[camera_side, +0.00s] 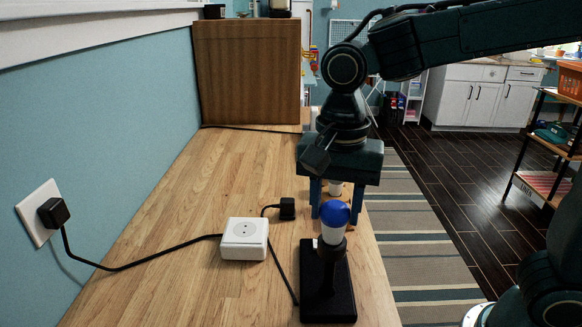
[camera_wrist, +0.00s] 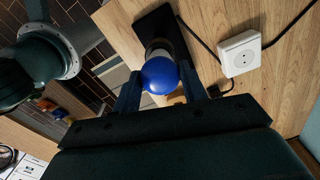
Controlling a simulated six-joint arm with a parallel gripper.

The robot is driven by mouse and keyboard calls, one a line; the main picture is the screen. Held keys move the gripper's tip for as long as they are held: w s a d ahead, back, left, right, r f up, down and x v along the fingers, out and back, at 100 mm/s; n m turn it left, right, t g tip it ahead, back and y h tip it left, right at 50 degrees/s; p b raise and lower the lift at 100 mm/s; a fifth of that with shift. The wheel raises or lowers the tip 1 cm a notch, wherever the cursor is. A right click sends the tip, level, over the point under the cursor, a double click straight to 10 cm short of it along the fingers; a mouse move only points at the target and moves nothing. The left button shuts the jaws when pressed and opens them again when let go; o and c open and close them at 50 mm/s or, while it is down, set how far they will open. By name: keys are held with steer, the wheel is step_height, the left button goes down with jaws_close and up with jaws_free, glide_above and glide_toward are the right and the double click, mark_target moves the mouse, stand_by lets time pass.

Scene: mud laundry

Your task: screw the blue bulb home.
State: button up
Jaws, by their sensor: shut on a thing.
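The blue bulb (camera_side: 334,213) has a rounded blue top and a white lower part. It stands roughly upright at the black socket of the lamp stand (camera_side: 327,285), on the wooden worktop. Its threads are hidden, so I cannot tell how deep it sits. My gripper (camera_side: 336,212) reaches down from above, its blue fingers on both sides of the bulb, shut on it. In the wrist view the blue bulb (camera_wrist: 160,76) fills the space between the fingertips (camera_wrist: 161,88), with the black lamp stand (camera_wrist: 160,30) beyond it.
A white outlet box (camera_side: 243,239) lies left of the lamp, with a black plug (camera_side: 288,208) behind it. Cables cross the worktop towards a wall plug (camera_side: 53,212). The worktop's right edge is close.

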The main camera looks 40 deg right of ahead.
steer(key=o, duration=1.2)
steer(key=c, duration=0.4)
steer(key=shift+r, duration=0.15)
steer(key=shift+r, duration=3.35)
steer(key=shift+o, duration=0.6)
